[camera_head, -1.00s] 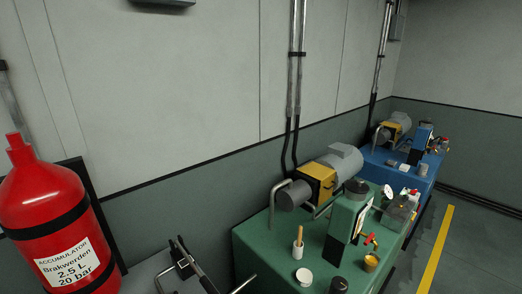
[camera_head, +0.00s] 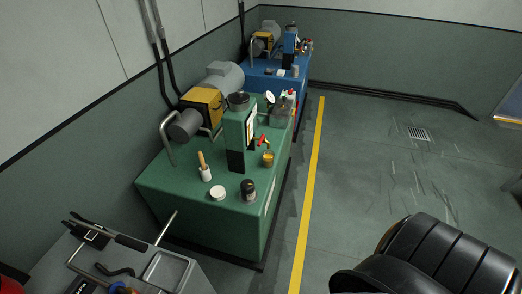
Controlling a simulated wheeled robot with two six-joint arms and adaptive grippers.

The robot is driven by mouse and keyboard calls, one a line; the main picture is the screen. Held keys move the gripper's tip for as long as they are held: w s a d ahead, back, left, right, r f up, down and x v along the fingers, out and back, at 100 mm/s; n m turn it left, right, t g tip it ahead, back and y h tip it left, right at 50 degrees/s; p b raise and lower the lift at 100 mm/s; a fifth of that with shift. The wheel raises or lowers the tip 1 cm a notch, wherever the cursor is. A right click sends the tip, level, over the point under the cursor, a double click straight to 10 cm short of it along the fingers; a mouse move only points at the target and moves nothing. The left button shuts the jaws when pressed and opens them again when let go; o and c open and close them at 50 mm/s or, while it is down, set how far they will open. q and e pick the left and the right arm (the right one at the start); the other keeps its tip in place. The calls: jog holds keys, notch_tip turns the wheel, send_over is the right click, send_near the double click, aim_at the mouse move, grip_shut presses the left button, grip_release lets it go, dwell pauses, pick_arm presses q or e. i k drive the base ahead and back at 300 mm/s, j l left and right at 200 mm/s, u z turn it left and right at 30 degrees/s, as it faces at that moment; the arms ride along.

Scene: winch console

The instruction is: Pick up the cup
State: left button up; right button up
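Several small containers stand on the green power unit (camera_head: 170,185). A small brass-yellow cup (camera_head: 267,159) stands near its right edge, below a red-handled valve (camera_head: 263,141). A white holder (camera_head: 206,175) with a wooden handle sticking up is on the left of the top. A dark jar (camera_head: 248,190) stands at the front, beside a flat white round lid (camera_head: 217,193). Which of these is the task's cup I cannot tell for certain; the brass-yellow one looks most like a cup. Neither of my grippers shows in the view.
A grey console (camera_head: 190,278) with levers fills the lower left. A blue unit (camera_head: 262,80) stands farther back. The floor right of the yellow line (camera_head: 308,200) is mostly clear.

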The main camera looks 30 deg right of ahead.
aim_at(268, 156)
jog(key=u, duration=0.95)
jog(key=k+j+u, duration=0.1)
jog(key=u, duration=0.85)
jog(key=j+u, duration=0.15)
jog(key=u, duration=0.8)
jog(key=j+u, duration=0.1)
jog(key=u, duration=0.4)
jog(key=z, duration=3.95)
jog(key=l+u, duration=0.4)
jog(key=k+l+u, duration=0.1)
jog(key=l+u, duration=0.3)
jog(key=l, duration=0.15)
jog(key=k+l+u, duration=0.15)
jog(key=l+u, duration=0.25)
jog(key=l, duration=0.1)
